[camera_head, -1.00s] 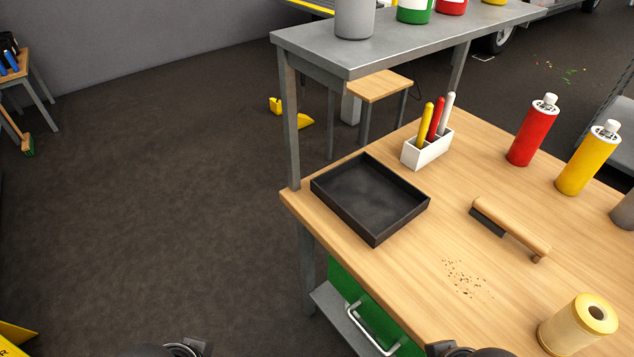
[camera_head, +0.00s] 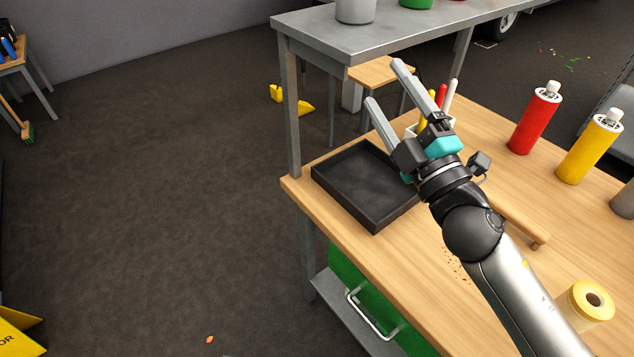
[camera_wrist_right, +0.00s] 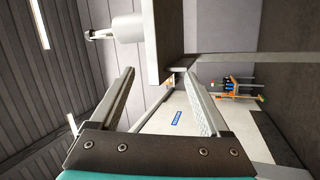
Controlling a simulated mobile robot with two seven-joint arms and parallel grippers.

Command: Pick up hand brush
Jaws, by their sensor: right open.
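The hand brush lies on the wooden workbench (camera_head: 395,270). Only part of its light wooden handle (camera_head: 525,222) shows in the head view; my right arm hides the rest, including the bristles. My right gripper (camera_head: 383,83) is raised above the bench, past the black tray and up and left of the brush. Its two fingers are spread, pointing away from me, with nothing between them. The right wrist view shows the same open fingers (camera_wrist_right: 162,95) and no brush. My left gripper is not in view.
A black tray (camera_head: 345,198), a white pen holder (camera_head: 448,122), red (camera_head: 535,120) and yellow (camera_head: 590,148) bottles and a tape roll (camera_head: 587,302) stand on the bench. A grey raised shelf (camera_head: 400,38) is behind my right gripper. Crumbs (camera_head: 455,265) lie near my arm.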

